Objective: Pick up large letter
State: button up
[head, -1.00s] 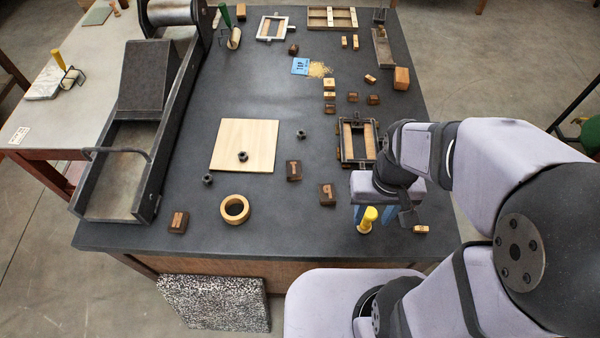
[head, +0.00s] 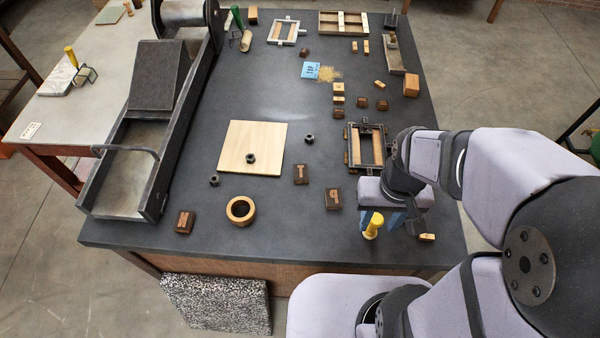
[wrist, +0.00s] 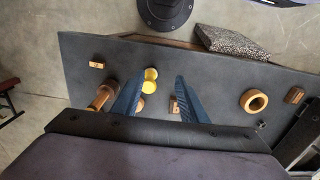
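Dark wooden letter blocks with pale raised faces lie on the dark table. In the head view, one block (head: 333,198) is left of my gripper, one (head: 301,174) is farther back, and one (head: 185,222) is near the front left. My gripper (head: 379,222) is low over the table's front right part, blue fingers pointing down, beside a yellow-topped tool (head: 373,226). In the wrist view my gripper (wrist: 161,82) has its fingers apart, with nothing held. A wooden block (wrist: 173,105) shows between them, close to the right finger and partly hidden. The yellow top (wrist: 151,75) is near the left fingertip.
A framed form (head: 366,147) stands just behind my gripper. A small light block (head: 427,237) lies to its right. A wooden ring (head: 240,210), a pale board (head: 240,160) and dark nuts lie to the left.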

jog(key=o, duration=0.5)
jog(key=shift+o, duration=0.2)
